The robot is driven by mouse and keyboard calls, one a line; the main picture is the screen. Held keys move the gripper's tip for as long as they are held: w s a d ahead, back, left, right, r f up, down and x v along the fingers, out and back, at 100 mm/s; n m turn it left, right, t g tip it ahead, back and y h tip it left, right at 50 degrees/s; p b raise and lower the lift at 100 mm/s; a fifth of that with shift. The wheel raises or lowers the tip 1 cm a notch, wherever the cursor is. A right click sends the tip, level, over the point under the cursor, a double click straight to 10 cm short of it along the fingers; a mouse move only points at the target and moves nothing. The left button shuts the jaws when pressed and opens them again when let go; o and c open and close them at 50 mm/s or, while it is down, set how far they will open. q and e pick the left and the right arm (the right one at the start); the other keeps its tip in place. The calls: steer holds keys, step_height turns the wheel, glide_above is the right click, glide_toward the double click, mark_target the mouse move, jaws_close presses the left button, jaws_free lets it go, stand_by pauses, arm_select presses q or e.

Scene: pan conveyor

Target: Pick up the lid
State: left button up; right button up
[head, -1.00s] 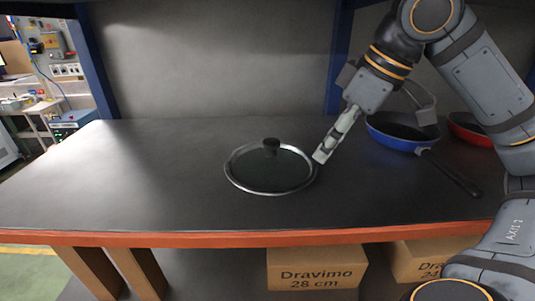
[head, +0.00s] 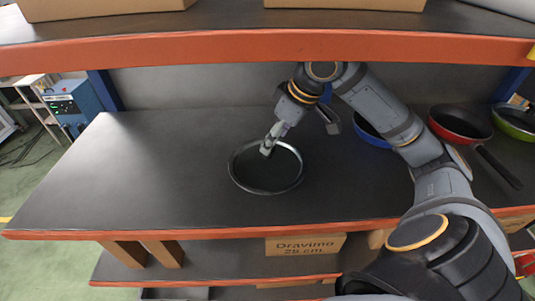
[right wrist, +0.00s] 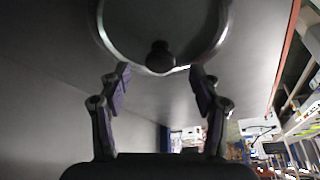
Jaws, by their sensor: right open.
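The lid (head: 263,177) is a round dark disc with a shiny metal rim, lying flat on the grey shelf. In the right wrist view the lid (right wrist: 165,18) fills the top middle, with its dark knob (right wrist: 160,57) facing me. My right gripper (head: 268,148) is over the lid's far part and hides the knob in the head view. In the right wrist view the right gripper (right wrist: 160,72) is open, its two fingers apart to either side of the knob, with no visible contact. My left gripper is in neither view.
A blue pan (head: 371,132), partly behind my right arm, a red pan (head: 460,121) and a green pan (head: 515,120) stand on the right. An upper shelf with an orange edge (head: 200,50) hangs above. The shelf left of the lid is clear.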

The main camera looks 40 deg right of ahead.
steer(key=shift+w+a+f+p, duration=0.1)
steer(key=shift+a+f+p, duration=0.05)
steer(key=shift+p, duration=0.25)
steer(key=p+x, duration=0.1)
steer(key=x, duration=0.3)
steer(key=shift+w+f, duration=0.2)
steer(key=shift+f, duration=0.15)
steer(key=shift+s, duration=0.1)
steer(key=shift+c, duration=1)
jaws_close()
